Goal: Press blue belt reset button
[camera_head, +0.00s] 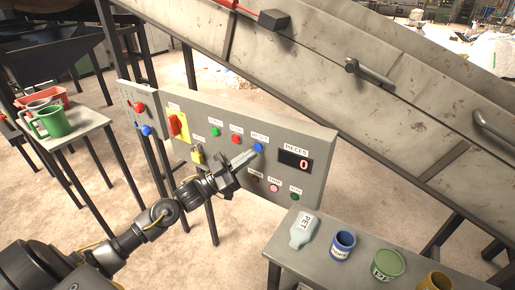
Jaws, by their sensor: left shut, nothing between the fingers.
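The blue button (259,147) sits on the grey control panel (318,142), under a small white label, to the right of a red button. My left gripper (251,155) reaches up to the panel from the lower left, its fingers shut with nothing between them. The fingertips are right at the lower left of the blue button. I cannot tell whether they touch it or whether it is pressed in. My right gripper is not in view.
The panel also bears a green button (215,131), a red button (236,139), a red switch on yellow (178,124) and a display (295,161) reading 0. A sloping conveyor (330,85) runs behind.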

